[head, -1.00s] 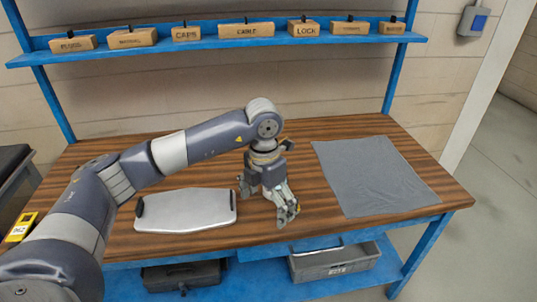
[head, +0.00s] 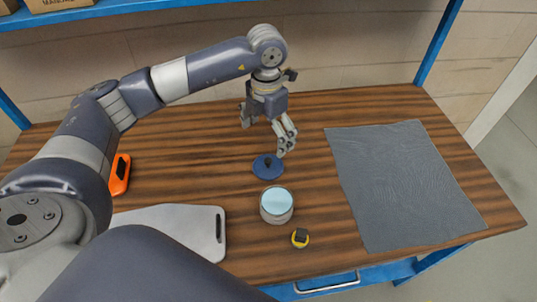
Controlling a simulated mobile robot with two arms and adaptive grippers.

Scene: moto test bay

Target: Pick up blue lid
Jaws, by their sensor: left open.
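The blue lid (head: 268,167) is a flat round disc with a dark knob on top. It lies on the wooden bench in the middle of the head view. My left gripper (head: 264,139) is open and empty, above and just behind the lid, with its fingers pointing down. The fingers look apart from the lid. My right gripper is not in view.
A grey mat (head: 400,185) covers the right side. A pale board (head: 180,228) and an orange device (head: 120,174) lie left.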

